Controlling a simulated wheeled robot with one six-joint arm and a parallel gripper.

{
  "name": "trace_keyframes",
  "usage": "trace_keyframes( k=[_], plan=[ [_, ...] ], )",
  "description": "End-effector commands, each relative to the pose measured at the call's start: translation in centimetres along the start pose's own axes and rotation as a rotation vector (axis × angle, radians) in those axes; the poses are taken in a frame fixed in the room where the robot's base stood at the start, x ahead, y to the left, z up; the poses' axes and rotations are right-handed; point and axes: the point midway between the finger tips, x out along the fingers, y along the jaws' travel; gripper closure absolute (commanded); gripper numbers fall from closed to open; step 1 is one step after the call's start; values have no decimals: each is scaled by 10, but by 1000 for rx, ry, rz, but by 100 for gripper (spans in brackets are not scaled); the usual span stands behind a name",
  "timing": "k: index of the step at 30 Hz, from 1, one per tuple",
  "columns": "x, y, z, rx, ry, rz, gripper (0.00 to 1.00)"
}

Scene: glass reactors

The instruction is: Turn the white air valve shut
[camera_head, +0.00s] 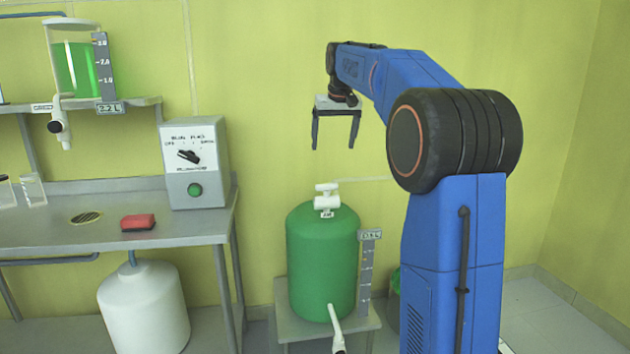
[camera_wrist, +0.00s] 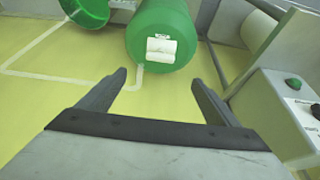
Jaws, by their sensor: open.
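The white air valve (camera_head: 327,199) sits on top of the green tank (camera_head: 322,260), with a small label at its foot. In the wrist view the valve (camera_wrist: 161,48) shows as a white block on the end of the green tank (camera_wrist: 180,22), ahead of my fingertips. I cannot tell which way its handle is turned. My gripper (camera_head: 334,146) hangs above the valve with its fingers pointing down, apart from it. In the wrist view my gripper (camera_wrist: 159,78) is open, with nothing between the fingers.
A steel bench (camera_head: 180,232) stands left of the tank, carrying a control box (camera_head: 195,163) and a red block (camera_head: 138,222). A level scale (camera_head: 366,270) stands at the tank's right side. A thin white line (camera_head: 365,179) runs along the wall behind the valve.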

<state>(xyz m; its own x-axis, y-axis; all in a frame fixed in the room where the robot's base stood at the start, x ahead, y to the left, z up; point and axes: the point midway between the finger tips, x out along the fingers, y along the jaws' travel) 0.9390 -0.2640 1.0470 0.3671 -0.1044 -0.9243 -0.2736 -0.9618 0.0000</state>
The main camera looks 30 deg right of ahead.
Motion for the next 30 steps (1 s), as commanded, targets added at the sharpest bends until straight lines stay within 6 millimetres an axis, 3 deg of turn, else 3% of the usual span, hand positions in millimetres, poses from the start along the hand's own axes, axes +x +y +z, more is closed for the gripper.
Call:
trace_keyframes(
  k=[8,30],
  plan=[
    [18,2,-5,3,-1,1,16],
    [146,2,-5,3,-2,1,16]
  ],
)
